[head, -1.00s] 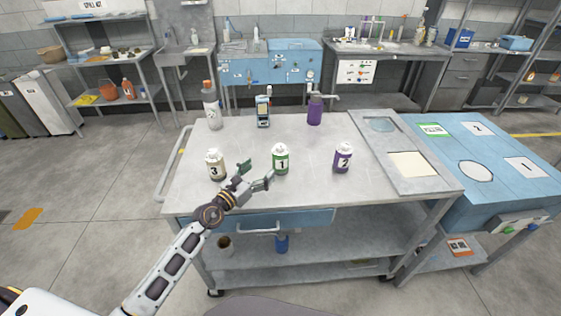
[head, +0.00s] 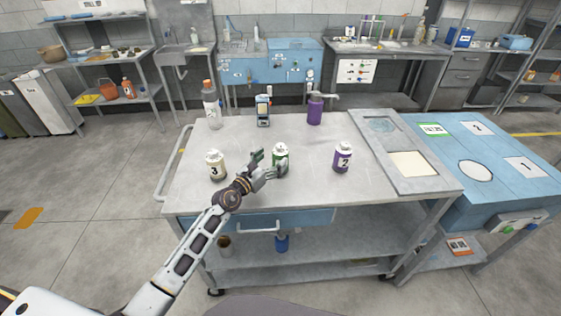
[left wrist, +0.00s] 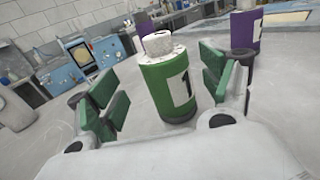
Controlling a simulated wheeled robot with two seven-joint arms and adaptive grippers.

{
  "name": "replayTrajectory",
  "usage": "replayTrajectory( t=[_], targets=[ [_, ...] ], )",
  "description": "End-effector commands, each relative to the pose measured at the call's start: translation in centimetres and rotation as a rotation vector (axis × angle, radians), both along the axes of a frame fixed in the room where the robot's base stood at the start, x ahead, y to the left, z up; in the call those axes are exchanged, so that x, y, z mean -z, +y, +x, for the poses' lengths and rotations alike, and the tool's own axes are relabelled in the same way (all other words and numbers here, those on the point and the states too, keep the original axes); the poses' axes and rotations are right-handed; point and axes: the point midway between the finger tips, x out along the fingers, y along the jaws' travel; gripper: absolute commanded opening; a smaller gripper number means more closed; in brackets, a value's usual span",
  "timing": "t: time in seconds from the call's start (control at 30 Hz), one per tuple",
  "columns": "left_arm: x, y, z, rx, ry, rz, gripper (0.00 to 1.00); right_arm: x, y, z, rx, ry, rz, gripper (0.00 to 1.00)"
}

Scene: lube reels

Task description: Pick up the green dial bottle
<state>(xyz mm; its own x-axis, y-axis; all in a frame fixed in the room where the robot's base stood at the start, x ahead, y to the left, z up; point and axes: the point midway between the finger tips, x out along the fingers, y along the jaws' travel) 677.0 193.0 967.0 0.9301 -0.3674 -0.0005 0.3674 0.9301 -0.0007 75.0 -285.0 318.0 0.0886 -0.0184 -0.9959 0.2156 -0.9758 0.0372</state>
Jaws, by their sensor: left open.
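The green dial bottle (head: 281,157), with a white cap and a label reading 1, stands upright near the middle of the grey cart top. It also shows in the left wrist view (left wrist: 165,84). My left gripper (head: 266,163) is open, and its green finger pads (left wrist: 160,90) stand on either side of the bottle in the left wrist view. A gap shows between the left pads and the bottle; the right pads look closer to it. Part of the bottle's front is hidden by the gripper in the head view. My right gripper is not in view.
A cream bottle labelled 3 (head: 215,165) stands left of the gripper. A purple bottle labelled 2 (head: 343,157) stands to the right. A handheld device (head: 263,111), a clear bottle (head: 212,105) and a purple pump bottle (head: 315,107) are behind. The cart top (head: 310,195) is clear in front.

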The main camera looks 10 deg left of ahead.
Motion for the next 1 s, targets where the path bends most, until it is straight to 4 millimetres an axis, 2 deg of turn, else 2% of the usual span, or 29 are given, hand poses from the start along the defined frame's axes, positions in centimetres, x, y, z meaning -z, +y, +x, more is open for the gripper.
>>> replayTrajectory(
  t=[0.47,1.0],
  targets=[
    [-0.1,-0.2,0.3,0.0,-0.001,0.001,0.8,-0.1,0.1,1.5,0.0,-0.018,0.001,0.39],
    [0.0,-2.0,3.8,-0.001,-0.001,0.001,0.8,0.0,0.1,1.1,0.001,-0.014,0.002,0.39]
  ],
)
